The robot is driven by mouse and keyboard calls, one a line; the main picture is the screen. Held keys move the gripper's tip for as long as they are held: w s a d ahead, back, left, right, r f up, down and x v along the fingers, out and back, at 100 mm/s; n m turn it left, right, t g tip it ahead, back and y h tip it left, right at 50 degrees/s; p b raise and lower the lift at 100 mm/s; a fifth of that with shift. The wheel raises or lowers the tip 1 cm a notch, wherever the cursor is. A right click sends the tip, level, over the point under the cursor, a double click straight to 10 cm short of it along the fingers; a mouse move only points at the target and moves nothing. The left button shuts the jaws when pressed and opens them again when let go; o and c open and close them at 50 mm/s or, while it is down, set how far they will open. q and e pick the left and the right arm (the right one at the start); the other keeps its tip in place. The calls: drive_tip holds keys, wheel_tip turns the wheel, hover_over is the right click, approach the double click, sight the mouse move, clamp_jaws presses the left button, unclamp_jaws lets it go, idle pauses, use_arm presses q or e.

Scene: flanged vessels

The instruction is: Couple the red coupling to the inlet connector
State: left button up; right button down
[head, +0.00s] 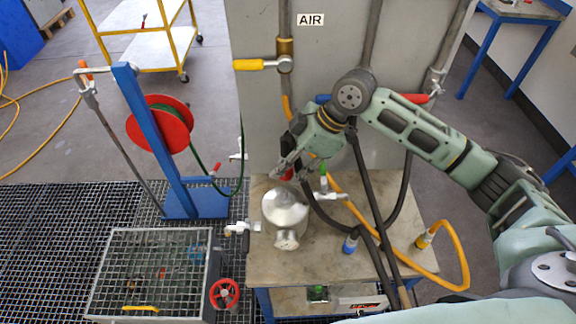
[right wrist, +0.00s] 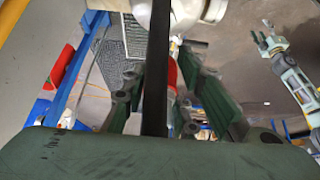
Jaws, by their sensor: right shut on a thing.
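My right gripper (head: 286,170) reaches down from the upper right, just behind the silver vessel (head: 285,209). It is shut on the red coupling (head: 288,175), mostly hidden by the fingers. In the right wrist view the red coupling (right wrist: 172,76) shows between the fingers of the right gripper (right wrist: 166,92), partly behind a black hose. The vessel has a capped port at its front and a valve fitting (head: 238,228) at its left. I cannot tell which fitting is the inlet connector. My left gripper (right wrist: 263,36) shows small in the right wrist view, its fingers apart, empty.
A green-handled valve (head: 323,172) stands right of the vessel on the bench (head: 320,262). Black hoses and a yellow hose (head: 450,240) cross the bench's right side. A blue hose end (head: 350,245) stands there. A grated box (head: 155,270) and red hose reel (head: 159,125) are left.

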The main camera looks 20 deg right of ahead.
sight(288, 180)
drive_tip(key=shift+a+r+p, duration=0.2)
drive_tip(key=shift+p, duration=0.35)
wheel_tip(288, 180, down, 6)
drive_tip(key=b, duration=0.2)
drive_tip(key=shift+r+b, duration=0.15)
drive_tip(key=shift+b, duration=0.25)
use_arm(q)
drive_tip(key=shift+w+a+f, duration=0.15)
drive_tip(key=shift+a+f, duration=0.3)
drive_tip(key=shift+f, duration=0.35)
drive_tip(key=shift+r, duration=0.1)
drive_tip(key=shift+r+p, duration=0.25)
drive_tip(key=shift+p, duration=0.15)
drive_tip(key=shift+d+r, duration=0.1)
use_arm(e)
drive_tip(key=shift+p, duration=0.35)
use_arm(q)
drive_tip(key=shift+r, duration=0.2)
drive_tip(key=shift+f, duration=0.2)
use_arm(e)
drive_tip(key=shift+f, duration=0.45)
